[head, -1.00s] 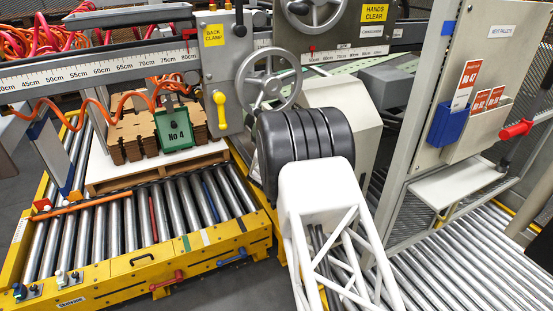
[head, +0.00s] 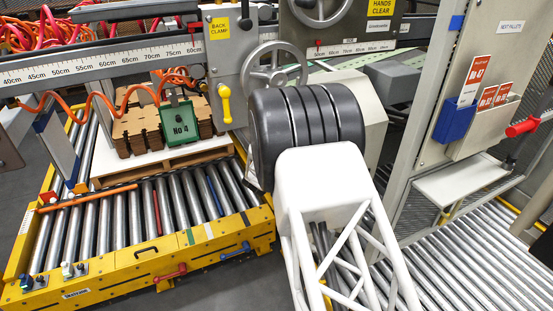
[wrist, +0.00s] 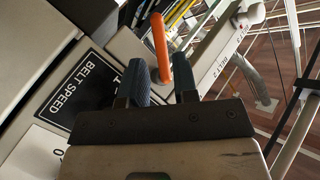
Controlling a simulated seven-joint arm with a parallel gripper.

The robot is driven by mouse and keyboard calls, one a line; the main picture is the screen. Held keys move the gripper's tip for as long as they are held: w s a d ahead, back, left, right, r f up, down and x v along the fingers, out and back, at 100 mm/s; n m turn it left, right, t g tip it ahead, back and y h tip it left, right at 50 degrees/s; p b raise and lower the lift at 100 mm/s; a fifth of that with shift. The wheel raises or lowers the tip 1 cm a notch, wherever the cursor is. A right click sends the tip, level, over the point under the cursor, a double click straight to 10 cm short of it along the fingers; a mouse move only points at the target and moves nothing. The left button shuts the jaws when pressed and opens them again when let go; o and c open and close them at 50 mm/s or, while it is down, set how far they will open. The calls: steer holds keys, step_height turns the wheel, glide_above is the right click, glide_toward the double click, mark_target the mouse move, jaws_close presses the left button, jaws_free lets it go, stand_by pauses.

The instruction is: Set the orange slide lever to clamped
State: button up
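An orange lever (wrist: 160,48) shows in the wrist view as an upright rounded rod beside a panel marked BELT SPEED. My gripper (wrist: 161,64) has two blue-grey fingers, standing apart on either side of the lever's lower part. A gap shows beside the lever, so the fingers look open around it; I cannot tell if one touches. The lever's base is partly hidden behind the gripper. In the head view my own arm hides the gripper, and I cannot make out this lever there. No clamped marking is legible.
In the head view, a yellow handle (head: 225,104) hangs below the BACK CLAMP label (head: 221,26), beside a grey handwheel (head: 272,68). An orange bar (head: 88,198) lies across the left roller conveyor (head: 137,218). A red handle (head: 522,127) sticks out at right.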

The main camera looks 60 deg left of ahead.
steer(key=shift+f, duration=0.1)
stand_by(0.4)
steer(key=shift+w+d+f+n+t+y, duration=0.15)
steer(key=shift+f+n+t+y, duration=0.2)
steer(key=shift+f+n+y, duration=0.55)
steer(key=shift+w+d+f+n+t+y, duration=0.15)
steer(key=shift+f+n+t+y, duration=0.25)
steer(key=shift+y, duration=0.9)
steer(key=shift+w+f+n+t+y, duration=0.15)
steer(key=shift+f+n+t+y, duration=0.2)
steer(key=shift+f+y, duration=0.6)
steer(key=shift+r, duration=0.15)
steer(key=shift+a, duration=0.1)
steer(key=shift+x, duration=3.9)
jaws_close()
